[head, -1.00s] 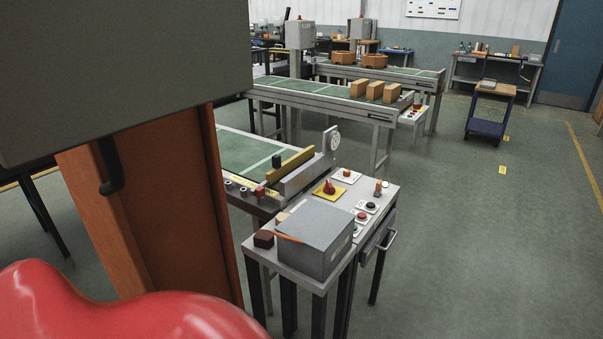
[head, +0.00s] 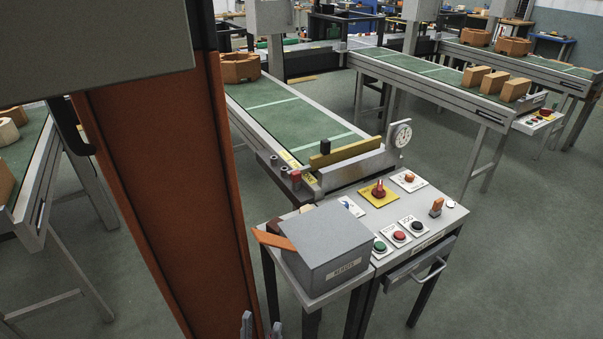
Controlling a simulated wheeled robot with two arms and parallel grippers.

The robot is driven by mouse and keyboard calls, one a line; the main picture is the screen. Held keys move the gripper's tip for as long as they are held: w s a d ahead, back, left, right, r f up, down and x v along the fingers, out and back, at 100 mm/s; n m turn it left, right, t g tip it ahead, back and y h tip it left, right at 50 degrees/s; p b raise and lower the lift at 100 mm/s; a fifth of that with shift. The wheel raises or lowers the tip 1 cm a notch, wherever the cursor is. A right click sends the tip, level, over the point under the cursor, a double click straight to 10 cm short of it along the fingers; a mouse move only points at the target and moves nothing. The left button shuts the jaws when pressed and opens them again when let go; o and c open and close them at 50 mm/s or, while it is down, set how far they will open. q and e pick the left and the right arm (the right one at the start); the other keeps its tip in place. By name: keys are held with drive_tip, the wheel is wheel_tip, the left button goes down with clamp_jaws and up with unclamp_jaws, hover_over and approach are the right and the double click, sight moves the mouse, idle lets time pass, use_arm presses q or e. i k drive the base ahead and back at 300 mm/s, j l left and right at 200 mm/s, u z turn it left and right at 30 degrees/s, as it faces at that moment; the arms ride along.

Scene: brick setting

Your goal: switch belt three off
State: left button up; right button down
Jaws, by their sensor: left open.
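A grey control panel (head: 395,212) stands at the end of the nearest green belt (head: 275,115). It carries a red rotary knob (head: 379,189) on a yellow plate, a green button (head: 379,247), a red button (head: 400,237), a black button (head: 418,227), an orange switch (head: 437,206) and a small orange-red part (head: 409,178) on a white plate. I cannot read which belt this is. The fingertips of my left gripper (head: 261,327) show at the bottom edge, apart and empty, left of and below the panel. My right gripper is out of view.
A grey box (head: 332,245) sits on a side table left of the buttons. A brown post (head: 165,190) and a grey panel (head: 90,40) block the left. More belts (head: 430,75) with brown blocks stand behind; the floor at right is clear.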

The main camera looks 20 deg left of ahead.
sight(378, 191)
drive_tip(key=i+l+u, duration=0.15)
drive_tip(key=l+u, duration=0.4)
drive_tip(key=l, duration=0.2)
drive_tip(key=i+l+u, duration=0.1)
drive_tip(key=l+u, duration=0.2)
drive_tip(key=l, duration=0.15)
